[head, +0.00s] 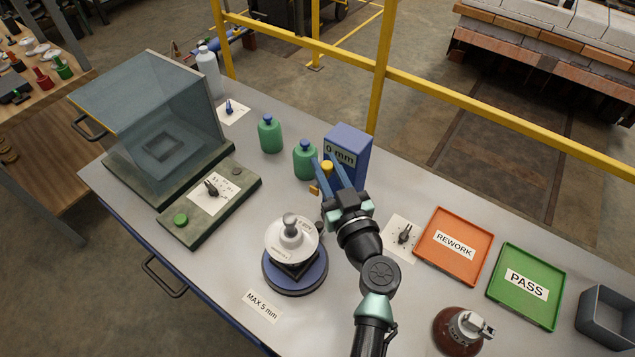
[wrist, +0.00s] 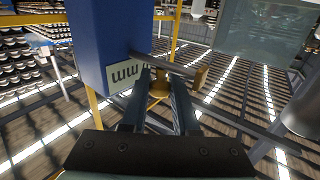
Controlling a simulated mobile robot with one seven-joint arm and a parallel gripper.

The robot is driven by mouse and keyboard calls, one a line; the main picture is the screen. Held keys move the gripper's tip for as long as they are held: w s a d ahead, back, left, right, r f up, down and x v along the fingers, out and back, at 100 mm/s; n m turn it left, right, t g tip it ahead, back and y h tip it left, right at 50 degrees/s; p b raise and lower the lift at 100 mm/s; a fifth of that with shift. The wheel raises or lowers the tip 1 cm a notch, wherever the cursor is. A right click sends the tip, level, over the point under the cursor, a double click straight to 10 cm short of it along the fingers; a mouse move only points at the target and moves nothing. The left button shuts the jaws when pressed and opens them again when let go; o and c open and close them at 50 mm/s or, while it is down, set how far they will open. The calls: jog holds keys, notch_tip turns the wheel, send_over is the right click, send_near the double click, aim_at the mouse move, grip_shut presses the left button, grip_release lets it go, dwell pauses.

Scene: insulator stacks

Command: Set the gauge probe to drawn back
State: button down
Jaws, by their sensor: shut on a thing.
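The gauge (head: 350,150) is a blue box with a 0 mm display, standing near the back edge of the bench. The gauge probe (wrist: 172,66) is a grey rod reaching out from the box to a tan tip (wrist: 200,78). A brass-yellow knob (wrist: 158,86) sits on the rod; its top (head: 327,165) shows in the head view. My gripper (head: 332,172) has its blue fingers either side of this knob and is shut on it. The fingers partly hide the rod.
An insulator stack on a round turntable (head: 295,278) stands in front of the gauge. Green bottles (head: 269,136) stand behind left. A dial (head: 404,236), REWORK tray (head: 470,262) and PASS tray (head: 515,308) lie to the right. A yellow rail (head: 480,109) runs behind the bench.

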jog(key=shift+d+r, duration=0.1)
jog(key=shift+d, duration=0.05)
jog(key=c, duration=0.7)
grip_release()
jog(key=shift+w, duration=0.1)
jog(key=shift+o, duration=0.2)
jog(key=s+a+p, duration=0.1)
jog(key=s+p, duration=0.1)
jog(key=s+a+p, duration=0.1)
jog(key=shift+s+a+r+p, duration=0.1)
jog(key=shift+s+a+p, duration=0.25)
jog(key=b+v, duration=0.5)
jog(key=v, duration=0.8)
notch_tip(320, 180, up, 24)
jog(key=n+t+p, duration=0.1)
jog(key=n+t, duration=0.1)
jog(key=t, duration=0.1)
send_over(314, 188)
jog(key=s, duration=0.4)
notch_tip(314, 188, up, 9)
jog(key=m+t, duration=0.1)
jog(key=shift+s+a+r+h, duration=0.15)
jog(key=shift+s+a+h, duration=0.15)
jog(key=shift+s+a, duration=0.15)
